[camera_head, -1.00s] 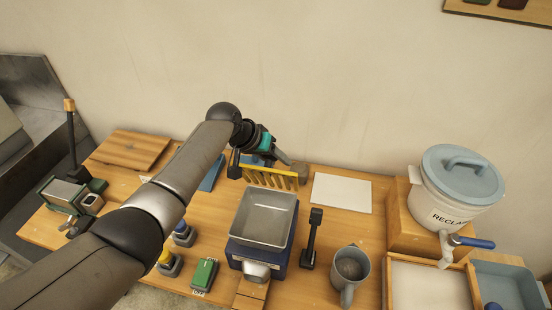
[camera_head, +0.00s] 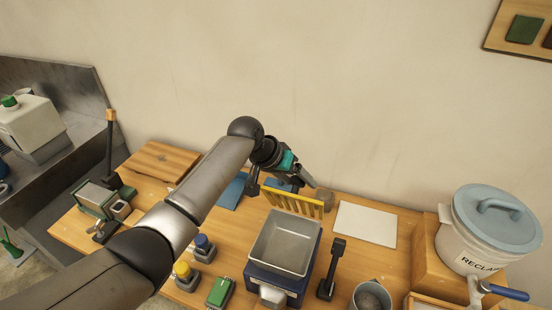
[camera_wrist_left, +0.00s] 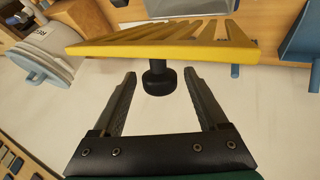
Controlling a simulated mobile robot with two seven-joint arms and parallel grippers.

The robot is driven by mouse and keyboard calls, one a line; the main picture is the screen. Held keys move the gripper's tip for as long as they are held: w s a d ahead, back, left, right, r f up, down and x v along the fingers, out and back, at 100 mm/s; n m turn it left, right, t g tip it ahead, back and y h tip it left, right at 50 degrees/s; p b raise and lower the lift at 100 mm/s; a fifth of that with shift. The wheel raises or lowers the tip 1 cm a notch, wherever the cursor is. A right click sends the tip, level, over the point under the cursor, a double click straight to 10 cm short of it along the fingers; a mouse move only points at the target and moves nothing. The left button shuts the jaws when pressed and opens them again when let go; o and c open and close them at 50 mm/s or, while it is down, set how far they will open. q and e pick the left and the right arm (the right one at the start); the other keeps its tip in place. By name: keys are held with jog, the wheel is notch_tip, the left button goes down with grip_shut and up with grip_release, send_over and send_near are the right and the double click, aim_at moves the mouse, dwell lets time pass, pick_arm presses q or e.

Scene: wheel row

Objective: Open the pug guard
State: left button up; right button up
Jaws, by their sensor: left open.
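The pug guard is a yellow slatted grille (camera_head: 293,201) standing raised along the back edge of a grey metal hopper (camera_head: 284,244) on a blue base. In the left wrist view the guard (camera_wrist_left: 165,39) spans the top of the picture, with a black round knob (camera_wrist_left: 158,79) hanging below it. My left gripper (camera_head: 306,184) is behind the guard in the head view. In the left wrist view the gripper (camera_wrist_left: 160,85) is open, with a finger on each side of the knob and gaps showing. My right gripper is not in view.
A black-handled lever (camera_head: 332,268) and a grey mug (camera_head: 371,296) stand right of the hopper. A white sheet (camera_head: 366,224) lies behind them. A lidded reclaim bucket (camera_head: 488,230) stands at the right. Blue and yellow buttons (camera_head: 192,262) sit at the left.

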pick_arm(q)
jog(key=v, duration=1.1)
jog(key=shift+s+r, duration=0.1)
jog(key=shift+r, duration=0.2)
jog(key=shift+a, duration=0.1)
